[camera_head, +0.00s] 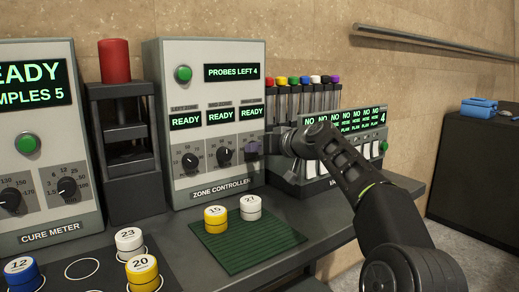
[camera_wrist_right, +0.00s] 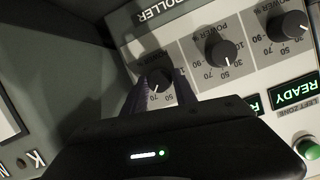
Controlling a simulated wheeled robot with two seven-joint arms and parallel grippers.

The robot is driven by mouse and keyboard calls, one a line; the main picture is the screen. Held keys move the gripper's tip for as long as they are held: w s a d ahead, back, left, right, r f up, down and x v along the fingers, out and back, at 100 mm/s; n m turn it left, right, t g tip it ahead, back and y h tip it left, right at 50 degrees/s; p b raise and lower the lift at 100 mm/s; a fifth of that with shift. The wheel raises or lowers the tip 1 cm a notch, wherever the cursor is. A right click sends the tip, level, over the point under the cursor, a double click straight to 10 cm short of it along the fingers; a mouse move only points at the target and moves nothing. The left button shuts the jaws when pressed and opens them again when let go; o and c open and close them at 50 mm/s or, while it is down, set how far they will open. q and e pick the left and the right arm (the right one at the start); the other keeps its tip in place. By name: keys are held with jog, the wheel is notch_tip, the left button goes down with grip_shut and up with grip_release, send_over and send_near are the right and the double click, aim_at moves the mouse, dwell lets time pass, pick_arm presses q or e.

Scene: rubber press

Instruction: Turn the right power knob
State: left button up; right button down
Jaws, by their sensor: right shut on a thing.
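The zone controller (camera_head: 211,60) is a grey panel on the bench with three dark power knobs in a row. Its left knob (camera_head: 190,161) and middle knob (camera_head: 224,154) show clear in the head view. The right power knob (camera_wrist_right: 158,80) is covered by my right gripper (camera_head: 254,147) there. In the wrist view, which is turned upside down, the right gripper's two purple fingers stand on either side of this knob and are shut on it. The knob's pointer is hard to read. My left gripper is not in view.
A green mat (camera_head: 235,240) with a yellow and a white puck lies in front. A cure meter (camera_head: 40,75) and a red-topped stand (camera_head: 115,62) are left.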

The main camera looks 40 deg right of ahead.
jog(key=c, duration=1)
grip_release()
jog(key=v, duration=0.7)
jog(key=shift+s, duration=0.35)
